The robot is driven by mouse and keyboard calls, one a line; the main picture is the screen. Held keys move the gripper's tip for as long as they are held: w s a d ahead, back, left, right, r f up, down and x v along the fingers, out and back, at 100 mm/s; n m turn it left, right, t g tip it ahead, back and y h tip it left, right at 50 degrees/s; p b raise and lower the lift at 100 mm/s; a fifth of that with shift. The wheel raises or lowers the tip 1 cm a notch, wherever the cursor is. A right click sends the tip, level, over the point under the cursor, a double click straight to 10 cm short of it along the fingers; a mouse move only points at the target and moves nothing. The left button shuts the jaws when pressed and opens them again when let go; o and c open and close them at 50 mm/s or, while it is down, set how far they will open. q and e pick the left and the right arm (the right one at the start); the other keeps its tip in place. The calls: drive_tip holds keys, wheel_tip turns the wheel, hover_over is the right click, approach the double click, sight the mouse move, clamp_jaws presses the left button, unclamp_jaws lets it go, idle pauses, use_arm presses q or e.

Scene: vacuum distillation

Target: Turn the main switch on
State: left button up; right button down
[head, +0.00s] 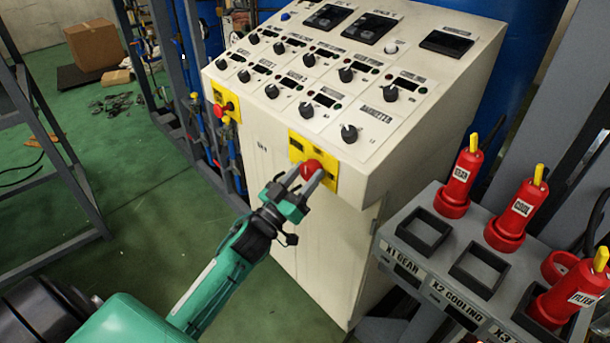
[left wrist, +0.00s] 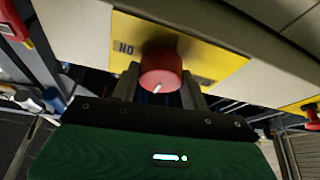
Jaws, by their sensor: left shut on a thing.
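The main switch is a red round knob (head: 312,170) on a yellow plate (head: 329,183) on the front of the cream control cabinet. It also shows in the left wrist view as a red knob (left wrist: 161,72) with a white mark that points down and slightly left. The letters on the yellow plate (left wrist: 215,66) there look like "NO" or "ON" seen turned. My left gripper (head: 306,176) is shut on the red knob, one finger on each side. My right gripper is in neither view.
The cabinet's sloped panel (head: 378,118) carries several black knobs and displays. A second yellow plate with a red button (head: 219,110) is on the cabinet's left. A grey rack (head: 408,240) with red plugs (head: 460,180) stands at the right.

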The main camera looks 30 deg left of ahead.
use_arm(q)
drive_tip(key=shift+m, duration=0.3)
drive_tip(key=m+h, duration=0.2)
drive_tip(key=m, duration=0.1)
drive_tip(key=m+g+h, duration=0.1)
drive_tip(key=m, duration=0.2)
drive_tip(key=shift+a+h+b, duration=0.1)
drive_tip(key=shift+h+b, duration=0.3)
drive_tip(key=m+g+h, duration=0.1)
drive_tip(key=m, duration=0.2)
drive_tip(key=m+g+h, duration=0.1)
drive_tip(key=m, duration=0.3)
drive_tip(key=shift+a+h, duration=0.1)
drive_tip(key=shift+h, duration=0.3)
drive_tip(key=m+g, duration=0.1)
drive_tip(key=m, duration=0.2)
drive_tip(key=m+g+h, duration=0.1)
drive_tip(key=m, duration=0.2)
drive_tip(key=shift+w+g+p, duration=0.1)
drive_tip(key=shift+g+p, duration=0.2)
drive_tip(key=shift+g, duration=0.1)
drive_tip(key=shift+m+g+p, duration=0.55)
drive_tip(key=shift+m+g, duration=0.35)
drive_tip(key=shift+m, duration=1.4)
drive_tip(key=o, duration=1)
drive_tip(key=shift+a, duration=0.1)
